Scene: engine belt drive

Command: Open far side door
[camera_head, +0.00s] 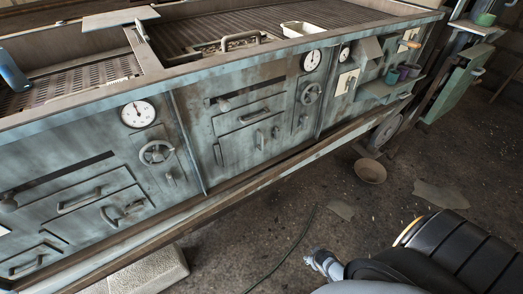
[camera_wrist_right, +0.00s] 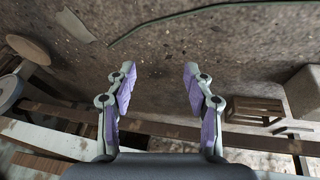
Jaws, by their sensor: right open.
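A green panel (camera_head: 450,88) with a pale handle (camera_head: 478,72) stands at the far right end of the long metal unit (camera_head: 230,100) in the head view. It looks like the far side door, and I cannot tell how far open it is. My right gripper (camera_head: 318,262) is low at the bottom middle, over the floor and well apart from the panel. In the right wrist view its two purple-padded fingers (camera_wrist_right: 157,75) are spread with nothing between them. My left gripper is not in view.
The unit's front has several drawers with handles, dials (camera_head: 138,113) and handwheels (camera_head: 155,152). A round bowl (camera_head: 370,171) and flat scraps (camera_head: 441,194) lie on the floor. A thin cable (camera_head: 285,255) crosses it. A wooden stool (camera_wrist_right: 255,112) shows in the wrist view.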

